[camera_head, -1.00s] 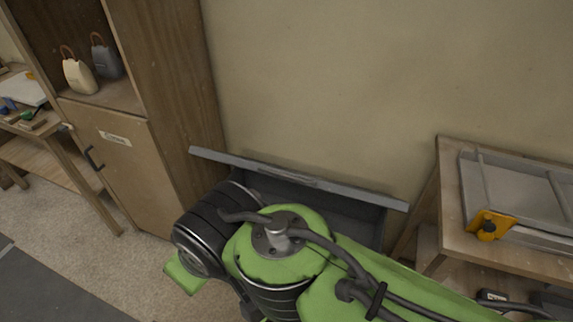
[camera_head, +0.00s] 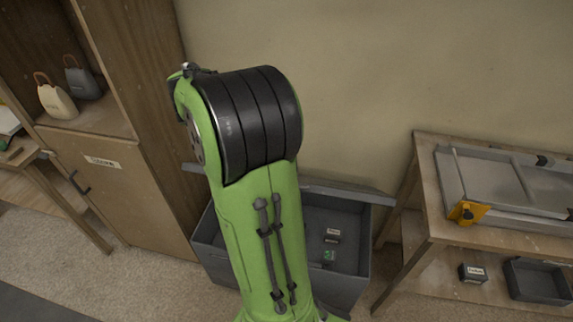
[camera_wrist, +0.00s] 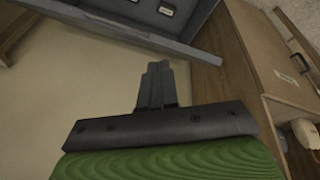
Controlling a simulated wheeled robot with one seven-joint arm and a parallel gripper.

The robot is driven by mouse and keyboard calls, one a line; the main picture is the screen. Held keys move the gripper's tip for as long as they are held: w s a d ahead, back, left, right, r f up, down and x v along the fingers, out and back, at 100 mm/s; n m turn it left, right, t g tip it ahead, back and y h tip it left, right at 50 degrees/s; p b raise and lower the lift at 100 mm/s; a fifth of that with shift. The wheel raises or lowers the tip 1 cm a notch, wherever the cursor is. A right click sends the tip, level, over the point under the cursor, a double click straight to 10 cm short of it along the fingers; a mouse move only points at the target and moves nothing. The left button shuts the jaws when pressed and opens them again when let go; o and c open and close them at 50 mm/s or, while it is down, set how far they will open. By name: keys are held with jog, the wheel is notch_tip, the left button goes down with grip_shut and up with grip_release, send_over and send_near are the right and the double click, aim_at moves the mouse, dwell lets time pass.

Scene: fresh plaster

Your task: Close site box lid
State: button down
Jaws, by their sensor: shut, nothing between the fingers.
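The grey site box (camera_head: 340,290) stands on the floor against the wall. Its lid (camera_head: 350,193) is open, raised at the wall side, and my arm hides its middle. Small dark boxes with labels (camera_head: 331,236) lie inside. My gripper is hidden behind my arm in the head view. In the wrist view my gripper (camera_wrist: 158,66) is shut and empty, its fingers pointing toward the grey lid edge (camera_wrist: 125,30). The fingertips appear just short of that edge, with wall behind them; I cannot tell whether they touch it.
A wooden cabinet (camera_head: 120,190) with two bags on its shelf stands left of the box. A wooden bench (camera_head: 440,225) with a metal tool stands at the right, with a dark tray (camera_head: 537,281) on its lower shelf.

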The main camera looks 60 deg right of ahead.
jog(key=s+d+f+m+p, duration=0.1)
jog(key=s+d+f+m, duration=0.1)
jog(key=s+d+f, duration=0.3)
jog(key=s+d+m+y+p, duration=0.1)
jog(key=s+d+m+p, duration=0.15)
jog(key=d, duration=0.45)
jog(key=s+d+f+m, duration=0.2)
jog(key=s+d+f, duration=0.15)
jog(key=d, duration=0.25)
jog(key=shift+g+y, duration=0.3)
jog(key=shift+g, duration=0.2)
jog(key=f, duration=0.3)
jog(key=d+f, duration=0.1)
jog(key=f, duration=0.6)
jog(key=shift+s+d, duration=0.15)
jog(key=shift+d, duration=0.1)
jog(key=f, duration=0.1)
jog(key=a+f, duration=0.1)
jog(key=a+f+p, duration=0.1)
jog(key=shift+s+a+f, duration=0.1)
jog(key=shift+s, duration=0.15)
